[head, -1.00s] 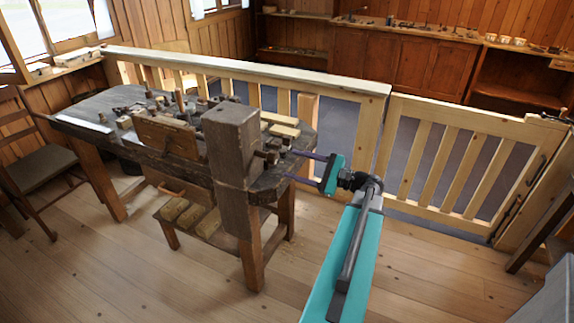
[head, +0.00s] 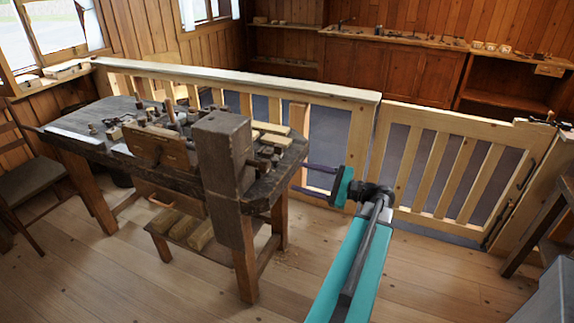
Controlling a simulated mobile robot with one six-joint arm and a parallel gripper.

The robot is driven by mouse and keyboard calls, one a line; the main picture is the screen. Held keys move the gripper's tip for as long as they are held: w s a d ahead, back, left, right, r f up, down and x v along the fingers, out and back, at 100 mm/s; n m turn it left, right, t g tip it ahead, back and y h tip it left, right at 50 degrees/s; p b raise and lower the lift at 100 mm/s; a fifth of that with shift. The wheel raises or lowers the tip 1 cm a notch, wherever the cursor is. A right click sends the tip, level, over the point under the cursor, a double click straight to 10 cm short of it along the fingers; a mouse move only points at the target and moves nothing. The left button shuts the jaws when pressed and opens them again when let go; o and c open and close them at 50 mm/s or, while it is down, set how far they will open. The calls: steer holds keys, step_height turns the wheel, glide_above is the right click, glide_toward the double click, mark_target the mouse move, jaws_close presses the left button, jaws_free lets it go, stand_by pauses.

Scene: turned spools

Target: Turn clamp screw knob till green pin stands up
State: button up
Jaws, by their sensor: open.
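A wooden clamp screw knob (head: 262,163) sticks out on the right side of the thick dark post (head: 224,165) at the workbench's right end. It is small in the picture and its turn cannot be read. I cannot make out a green pin. My gripper (head: 298,177), teal with two thin purple fingers, is to the right of the knob, near the bench's right edge. The fingers point left towards the bench, are spread apart, and hold nothing that I can see.
The workbench (head: 75,136) carries several tools and wood pieces. A wooden railing (head: 240,76) runs behind it and a slatted gate (head: 440,170) is at the right. A chair (head: 42,178) stands at the left. The front floor (head: 170,285) is clear.

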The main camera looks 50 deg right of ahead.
mark_target(269, 167)
stand_by(0.7)
steer(key=n+b, duration=0.2)
steer(key=n, duration=0.8)
steer(key=n+b, duration=0.2)
steer(key=n, duration=0.8)
steer(key=w+n+b, duration=0.1)
steer(key=n+b, duration=0.1)
steer(key=n, duration=0.7)
steer(key=shift+w+a+r+n, duration=0.15)
steer(key=shift+r+n, duration=0.1)
steer(key=shift+n, duration=0.15)
steer(key=shift+b, duration=0.45)
steer(key=shift+w+a, duration=0.1)
steer(key=shift+w, duration=0.05)
steer(key=shift+p+x, duration=1.4)
steer(key=shift+x, duration=5.4)
